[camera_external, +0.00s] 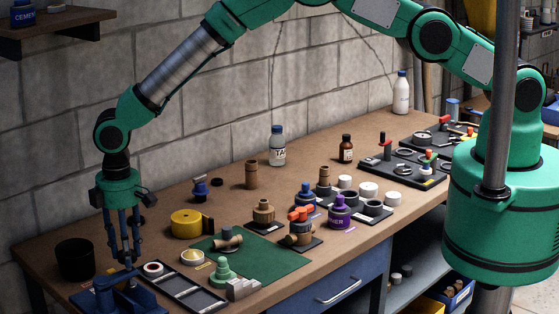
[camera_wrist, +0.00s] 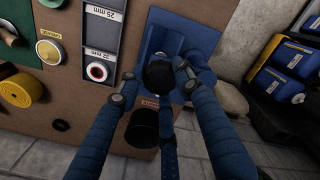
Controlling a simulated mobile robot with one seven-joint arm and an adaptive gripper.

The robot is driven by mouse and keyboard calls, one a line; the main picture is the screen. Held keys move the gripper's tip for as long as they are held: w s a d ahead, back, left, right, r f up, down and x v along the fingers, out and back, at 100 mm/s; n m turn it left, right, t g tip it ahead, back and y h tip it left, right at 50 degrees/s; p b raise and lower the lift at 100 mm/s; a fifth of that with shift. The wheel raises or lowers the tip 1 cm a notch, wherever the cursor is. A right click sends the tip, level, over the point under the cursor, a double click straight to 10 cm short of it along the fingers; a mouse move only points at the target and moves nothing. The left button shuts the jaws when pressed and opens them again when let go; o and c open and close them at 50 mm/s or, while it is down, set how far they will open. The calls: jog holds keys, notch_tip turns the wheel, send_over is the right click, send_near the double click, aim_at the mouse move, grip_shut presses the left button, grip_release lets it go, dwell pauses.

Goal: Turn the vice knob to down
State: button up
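The blue vice (camera_external: 118,299) stands at the near left end of the workbench, partly cut off by the lower picture edge. In the wrist view the vice (camera_wrist: 190,43) is at top centre, with a round black knob (camera_wrist: 158,75) in front of it. My gripper (camera_external: 125,258) points down just above the vice. In the wrist view its blue fingers (camera_wrist: 158,80) are spread around the knob, with visible gaps at the sides. It looks open; contact cannot be told. The fingers hide part of the vice and the knob's lower side.
A black cup (camera_external: 75,259) stands left of my gripper. A black tray (camera_external: 192,292) with a white ring (camera_external: 153,268) lies to the right. A yellow tape roll (camera_external: 190,223) and a green mat (camera_external: 262,262) with several fittings lie farther along. The bench edge is close to the vice.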

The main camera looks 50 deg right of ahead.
jog(key=shift+n+b, duration=0.5)
jog(key=shift+b, duration=0.25)
jog(key=o, duration=1.1)
jog(key=shift+o, duration=0.2)
jog(key=shift+r, duration=0.1)
notch_tip(320, 180, up, 12)
jog(key=shift+w, duration=0.1)
